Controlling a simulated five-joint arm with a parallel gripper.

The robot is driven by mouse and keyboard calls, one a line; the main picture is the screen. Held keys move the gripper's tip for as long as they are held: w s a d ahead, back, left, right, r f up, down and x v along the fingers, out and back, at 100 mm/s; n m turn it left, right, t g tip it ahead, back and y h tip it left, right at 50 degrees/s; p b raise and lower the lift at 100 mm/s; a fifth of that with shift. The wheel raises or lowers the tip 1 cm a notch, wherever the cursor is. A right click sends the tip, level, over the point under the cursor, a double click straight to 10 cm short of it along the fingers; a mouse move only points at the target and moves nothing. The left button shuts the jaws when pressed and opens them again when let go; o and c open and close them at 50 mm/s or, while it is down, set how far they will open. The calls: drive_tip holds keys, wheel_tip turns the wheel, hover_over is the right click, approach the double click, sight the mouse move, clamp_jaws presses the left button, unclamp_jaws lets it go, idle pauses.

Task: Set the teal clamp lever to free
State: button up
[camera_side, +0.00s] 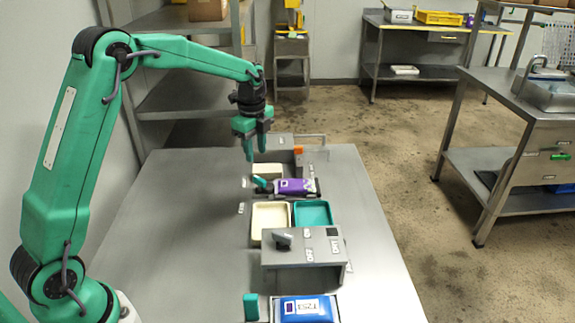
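A small teal lever (262,184) sits at the left end of a purple pouch (296,187) in the middle of the table and looks tilted. A second teal upright piece (251,307) stands left of a blue pouch (306,309) at the front edge. Small labels beside the levers are too small to read. My green gripper (256,150) points down above and slightly behind the tilted lever, apart from it. Its two fingers show a gap with nothing between them.
A cream tray (271,207) and a teal tray (330,213) lie in front of the purple pouch. A grey box with a dark knob (283,241) stands nearer. Behind are another cream tray (267,170) and an orange-marked handle (299,155). The table's left side (180,230) is clear.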

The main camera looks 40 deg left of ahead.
sight(259, 179)
drive_tip(key=f, duration=0.1)
drive_tip(key=w, duration=0.1)
drive_tip(key=a+f+m, duration=0.1)
drive_tip(key=shift+w+f, duration=0.25)
drive_tip(key=shift+f, duration=0.1)
drive_tip(key=shift+f, duration=3.85)
clamp_jaws()
